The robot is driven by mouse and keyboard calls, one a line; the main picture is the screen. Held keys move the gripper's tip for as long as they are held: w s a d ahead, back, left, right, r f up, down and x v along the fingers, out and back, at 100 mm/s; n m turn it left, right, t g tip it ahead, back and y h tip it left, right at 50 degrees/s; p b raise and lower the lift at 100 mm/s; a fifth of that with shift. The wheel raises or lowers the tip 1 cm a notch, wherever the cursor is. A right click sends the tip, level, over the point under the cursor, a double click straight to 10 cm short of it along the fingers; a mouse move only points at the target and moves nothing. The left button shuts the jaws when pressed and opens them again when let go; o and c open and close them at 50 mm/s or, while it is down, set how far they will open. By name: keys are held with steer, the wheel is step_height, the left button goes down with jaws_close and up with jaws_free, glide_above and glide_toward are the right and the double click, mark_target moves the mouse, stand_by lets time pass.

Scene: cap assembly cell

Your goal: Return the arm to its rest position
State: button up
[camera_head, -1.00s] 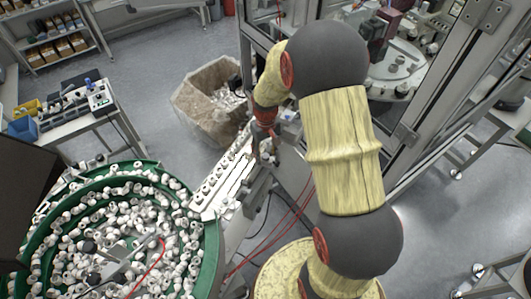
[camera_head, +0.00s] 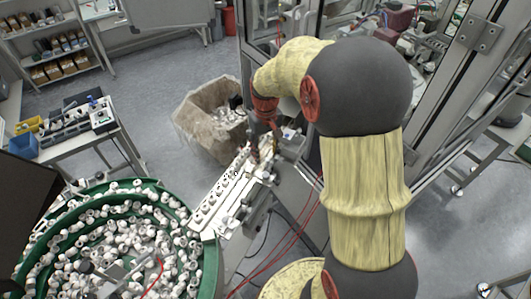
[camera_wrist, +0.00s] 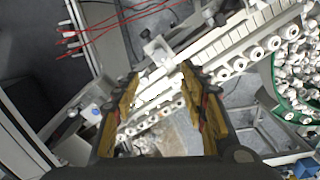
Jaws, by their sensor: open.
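My gripper (camera_head: 262,145) hangs at the end of my yellow and black arm (camera_head: 362,175), above the upper end of the feed rail (camera_head: 222,200). The arm stands bent on the right, its large dark joint high in the picture. In the wrist view my gripper (camera_wrist: 160,78) is open, with its yellow-brown fingers apart. I see no held part between them; the rail (camera_wrist: 232,42) with its row of white caps runs below. In the head view the fingertips are small and partly hidden against the machine.
A green-rimmed bowl (camera_head: 150,185) full of white caps stands at lower left. A crumpled bin (camera_head: 200,120) stands behind the rail. A metal-framed machine cell (camera_head: 445,95) rises close to my arm on the right. A bench (camera_head: 75,135) is at left. Grey floor lies open between.

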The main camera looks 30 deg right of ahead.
stand_by(0.4)
steer(key=s+a+f+t+b, duration=0.2)
steer(key=s+a+b, duration=0.5)
steer(key=s+b, duration=0.3)
steer(key=s+a+f+n+t+b, duration=0.1)
steer(key=s+a+f+t+b, duration=0.2)
steer(key=s+a+b, duration=0.4)
steer(key=s+b, duration=0.3)
steer(key=b, duration=0.3)
steer(key=shift+s+t, duration=0.3)
